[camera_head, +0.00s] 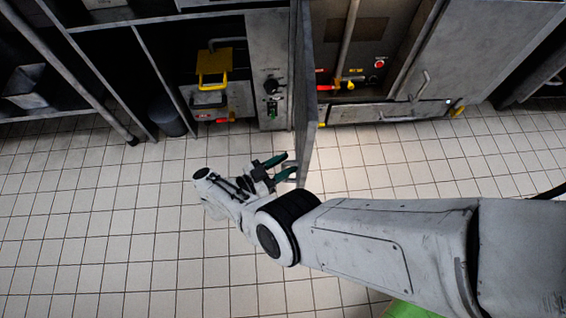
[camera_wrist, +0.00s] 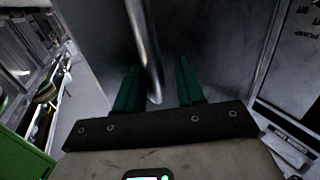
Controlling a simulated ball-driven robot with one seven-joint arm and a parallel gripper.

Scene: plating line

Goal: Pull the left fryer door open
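The left fryer door (camera_head: 307,105) is a grey metal panel, swung out from the cabinet and seen nearly edge-on in the head view. An open bay shows to its right. My gripper (camera_head: 279,167) is by the door's lower near end, on its left side. In the wrist view, the green fingers of my gripper (camera_wrist: 157,88) are spread apart. The door's round metal bar handle (camera_wrist: 147,48) runs between them, with a visible gap to the right finger. Contact with the left finger cannot be told. The door face (camera_wrist: 215,40) fills the background there.
The open bay holds a red button (camera_head: 380,64) and a yellow-and-red valve (camera_head: 347,84). Another grey door (camera_head: 480,50) with a handle (camera_head: 421,87) is to its right. A yellow-handled fixture (camera_head: 213,67) sits in the bay to the left. The tiled floor (camera_head: 90,220) is clear.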

